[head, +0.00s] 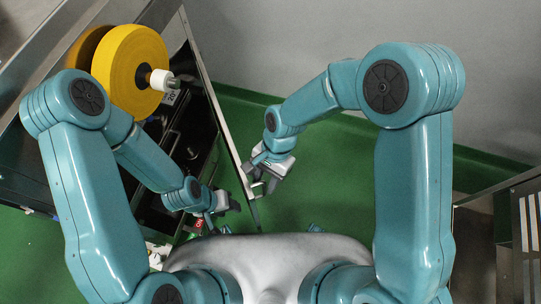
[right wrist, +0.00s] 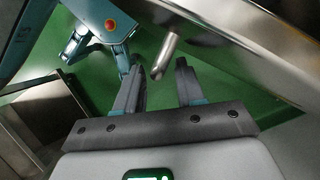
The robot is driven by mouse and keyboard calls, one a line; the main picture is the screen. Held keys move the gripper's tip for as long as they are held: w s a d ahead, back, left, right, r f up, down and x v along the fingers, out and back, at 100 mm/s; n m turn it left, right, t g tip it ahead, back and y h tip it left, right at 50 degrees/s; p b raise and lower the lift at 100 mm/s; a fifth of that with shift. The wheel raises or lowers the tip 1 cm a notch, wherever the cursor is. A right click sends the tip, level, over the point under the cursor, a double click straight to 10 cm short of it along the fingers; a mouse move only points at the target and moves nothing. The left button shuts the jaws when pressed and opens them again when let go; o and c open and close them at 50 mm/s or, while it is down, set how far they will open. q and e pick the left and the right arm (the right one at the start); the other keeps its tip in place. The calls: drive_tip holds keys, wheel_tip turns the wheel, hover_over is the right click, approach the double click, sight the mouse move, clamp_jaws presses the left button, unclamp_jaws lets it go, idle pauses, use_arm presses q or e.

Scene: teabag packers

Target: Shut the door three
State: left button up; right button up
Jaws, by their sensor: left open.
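A metal door (head: 222,125) stands swung out from the machine at the left of the head view, seen almost edge-on. No number is readable on it. In the right wrist view its brushed panel (right wrist: 235,45) crosses the upper right, and a short round handle (right wrist: 168,52) juts from it. My right gripper (head: 264,183) is at the door's outer part. The wrist view shows its fingers (right wrist: 160,88) apart, with the handle's end between them and gaps visible on both sides. My left gripper (head: 228,206) is open and empty, on the machine side of the door.
The machine holds a yellow roll (head: 131,72) on a spindle, with a dark interior (head: 185,130) below it. A red switch (head: 199,224) is near my left gripper. Green floor (head: 335,190) is open to the right. Another metal cabinet (head: 520,235) stands at the far right.

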drive_tip(key=p+v, duration=0.1)
drive_tip(key=v, duration=1.4)
drive_tip(key=shift+p, duration=0.4)
drive_tip(key=shift+r, duration=0.1)
